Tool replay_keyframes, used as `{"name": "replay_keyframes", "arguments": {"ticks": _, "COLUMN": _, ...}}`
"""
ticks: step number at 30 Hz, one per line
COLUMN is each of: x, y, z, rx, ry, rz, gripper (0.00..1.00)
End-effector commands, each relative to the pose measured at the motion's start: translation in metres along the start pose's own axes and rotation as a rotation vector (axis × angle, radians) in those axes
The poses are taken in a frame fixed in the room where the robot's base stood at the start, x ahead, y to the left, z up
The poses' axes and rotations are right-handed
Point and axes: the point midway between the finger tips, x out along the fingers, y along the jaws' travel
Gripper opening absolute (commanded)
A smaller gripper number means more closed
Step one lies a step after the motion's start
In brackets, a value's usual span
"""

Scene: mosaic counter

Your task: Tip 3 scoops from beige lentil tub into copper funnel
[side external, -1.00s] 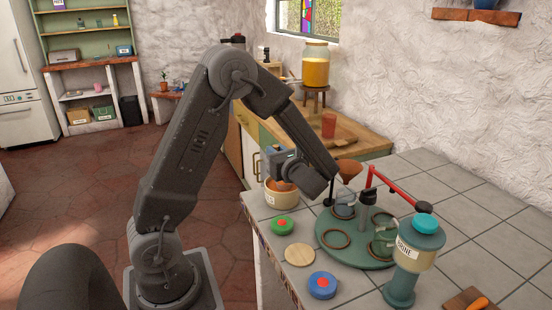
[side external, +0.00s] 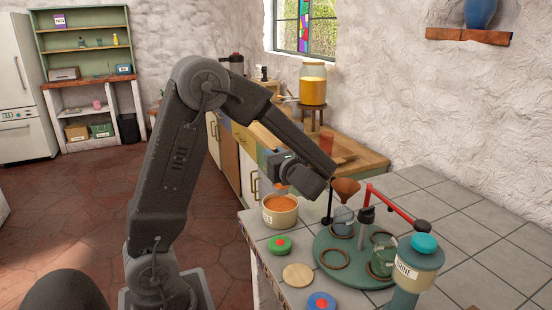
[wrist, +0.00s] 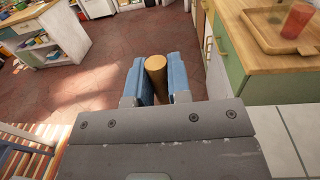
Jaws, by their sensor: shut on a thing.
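The beige tub (side external: 281,212) with orange lentils stands at the counter's left edge in the side view. The copper funnel (side external: 346,187) is held over a glass jar (side external: 343,216) on the green round stand, right of the tub. My gripper (side external: 272,158) is above the tub and left of the funnel, shut on a wooden handle (side external: 262,138). The handle also shows between the blue fingers in the wrist view (wrist: 156,70). A small orange patch (side external: 280,187) shows just under the gripper, above the lentils. The rest of the scoop is hidden, so its load cannot be told.
The green round stand (side external: 338,268) carries empty rings and a red lever arm (side external: 395,200). A labelled brine dispenser (side external: 418,262) stands at right. The counter behind the stand is clear.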

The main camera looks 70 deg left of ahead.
Motion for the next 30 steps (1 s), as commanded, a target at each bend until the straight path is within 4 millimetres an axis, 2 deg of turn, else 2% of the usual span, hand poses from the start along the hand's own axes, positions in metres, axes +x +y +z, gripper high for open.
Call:
{"name": "replay_keyframes", "arguments": {"ticks": 5, "x": 0.000, "y": 0.000, "z": 0.017, "rx": -0.009, "ry": -0.001, "rz": 0.000, "gripper": 0.00}}
{"name": "replay_keyframes", "arguments": {"ticks": 20, "x": 0.000, "y": 0.000, "z": 0.135, "rx": -0.009, "ry": -0.001, "rz": 0.000, "gripper": 0.00}}
{"name": "replay_keyframes", "arguments": {"ticks": 30, "x": -0.036, "y": -0.055, "z": 0.141, "rx": -0.003, "ry": -0.010, "rz": -0.004, "gripper": 0.00}}
